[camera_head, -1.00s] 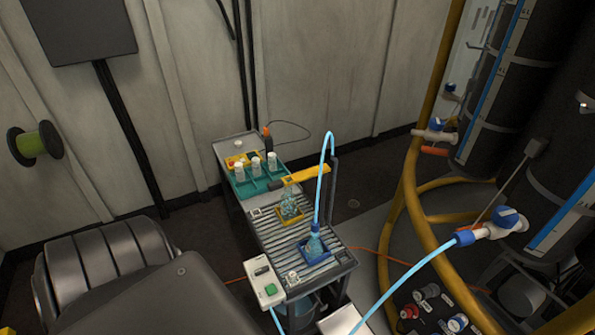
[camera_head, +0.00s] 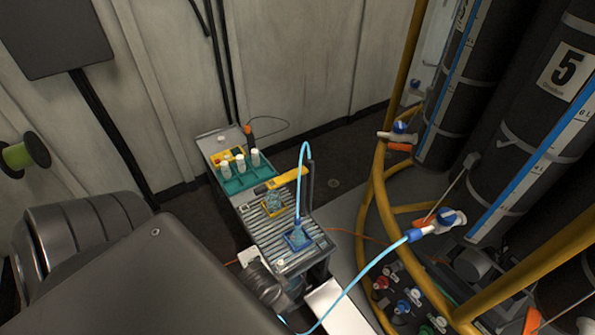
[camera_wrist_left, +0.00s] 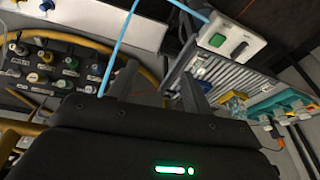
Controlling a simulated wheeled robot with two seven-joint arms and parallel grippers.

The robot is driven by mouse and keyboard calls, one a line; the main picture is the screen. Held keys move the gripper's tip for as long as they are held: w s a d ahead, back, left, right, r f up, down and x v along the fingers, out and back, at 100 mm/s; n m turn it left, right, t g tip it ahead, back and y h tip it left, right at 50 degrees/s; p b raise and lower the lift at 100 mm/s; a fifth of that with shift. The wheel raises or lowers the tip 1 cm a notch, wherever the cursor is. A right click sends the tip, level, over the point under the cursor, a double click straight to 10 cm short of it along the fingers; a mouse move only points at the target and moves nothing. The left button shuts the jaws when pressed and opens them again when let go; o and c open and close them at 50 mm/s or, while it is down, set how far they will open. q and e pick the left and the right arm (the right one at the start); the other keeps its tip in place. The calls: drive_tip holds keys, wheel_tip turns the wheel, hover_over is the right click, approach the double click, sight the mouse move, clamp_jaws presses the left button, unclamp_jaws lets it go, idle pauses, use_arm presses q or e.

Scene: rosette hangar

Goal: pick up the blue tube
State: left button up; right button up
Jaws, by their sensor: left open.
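A light blue tube (camera_head: 361,273) runs from a blue-collared valve at the right down to the bottom of the head view. Another light blue length (camera_head: 302,172) arches up from a flask in a blue holder (camera_head: 297,239) on the slatted bench. My left gripper's dark end (camera_head: 266,287) is at the bench's near end; its fingertips are not clear there. In the left wrist view my left gripper (camera_wrist_left: 158,82) is open, with nothing seen between its fingers. A blue tube (camera_wrist_left: 116,45) passes beside the left-hand finger; I cannot tell whether they touch.
The slatted bench (camera_head: 262,228) holds a teal rack (camera_head: 238,182) with white-capped bottles and a flask in a yellow holder. Thick yellow pipes (camera_head: 383,170) and dark cylinders stand at the right. A control box (camera_wrist_left: 219,42) and knob panel (camera_wrist_left: 40,72) show in the wrist view.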

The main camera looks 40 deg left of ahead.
use_arm(q)
drive_tip(key=w+a+r+p, duration=0.2)
drive_tip(key=w+a+r, duration=0.15)
drive_tip(key=r, duration=0.35)
drive_tip(key=n+t+y, duration=0.1)
drive_tip(key=n, duration=0.3)
approach(297, 219)
drive_tip(key=b+x, duration=0.6)
drive_tip(key=shift+s+d+f, duration=0.15)
drive_tip(key=shift+s+d, duration=0.1)
drive_tip(key=shift+s, duration=0.15)
drive_tip(key=shift+w+f, duration=0.15)
drive_tip(key=shift+f, duration=0.05)
drive_tip(key=shift+r, duration=0.15)
use_arm(e)
wheel_tip(297, 219, down, 4)
drive_tip(key=shift+r, duration=0.25)
use_arm(q)
drive_tip(key=shift+b, duration=0.3)
use_arm(e)
drive_tip(key=shift+f, duration=0.15)
